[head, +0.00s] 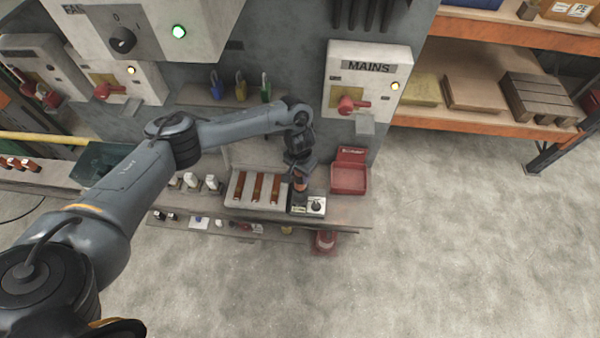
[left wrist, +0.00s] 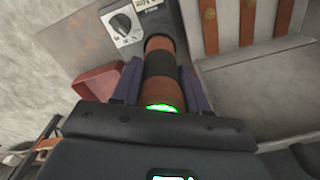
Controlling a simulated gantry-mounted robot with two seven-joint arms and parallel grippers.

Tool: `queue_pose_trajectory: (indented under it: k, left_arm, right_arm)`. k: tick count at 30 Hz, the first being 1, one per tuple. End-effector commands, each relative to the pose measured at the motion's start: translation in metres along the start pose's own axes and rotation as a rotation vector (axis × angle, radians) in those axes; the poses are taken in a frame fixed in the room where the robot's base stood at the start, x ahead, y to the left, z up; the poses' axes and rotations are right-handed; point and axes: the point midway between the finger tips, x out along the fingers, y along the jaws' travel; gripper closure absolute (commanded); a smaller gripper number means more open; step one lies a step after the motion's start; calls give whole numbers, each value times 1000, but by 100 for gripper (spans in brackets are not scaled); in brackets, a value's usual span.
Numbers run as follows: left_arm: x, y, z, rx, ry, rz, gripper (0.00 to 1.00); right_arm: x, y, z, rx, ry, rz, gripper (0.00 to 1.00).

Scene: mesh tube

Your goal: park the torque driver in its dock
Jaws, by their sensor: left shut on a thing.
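My left gripper (head: 300,178) is at the right part of the bench, next to the tray of copper bars. In the left wrist view its two fingers (left wrist: 160,88) are closed on either side of the torque driver (left wrist: 159,66), an orange-brown cylinder with a black band and a green glowing ring. In the head view the driver (head: 299,186) shows only as a small orange and dark piece under the gripper. Its far end meets the area beside a white dial plate (head: 316,206); I cannot tell whether it touches. My right gripper is not in view.
A tray with copper bars (head: 229,188) lies left of the driver. A red bin (head: 349,176) stands right of it. The MAINS box (head: 366,83) is on the wall above. Padlocks (head: 239,84) stand on a shelf behind the arm. Open floor lies at right.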

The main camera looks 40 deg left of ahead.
Motion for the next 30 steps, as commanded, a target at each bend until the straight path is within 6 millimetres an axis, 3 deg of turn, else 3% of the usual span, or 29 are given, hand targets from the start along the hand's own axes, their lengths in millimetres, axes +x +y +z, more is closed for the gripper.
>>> queue_pose_trajectory:
  k: [30]
  left_arm:
    - [11,1,-1,1,2,1,100]
  right_arm:
    - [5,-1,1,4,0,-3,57]
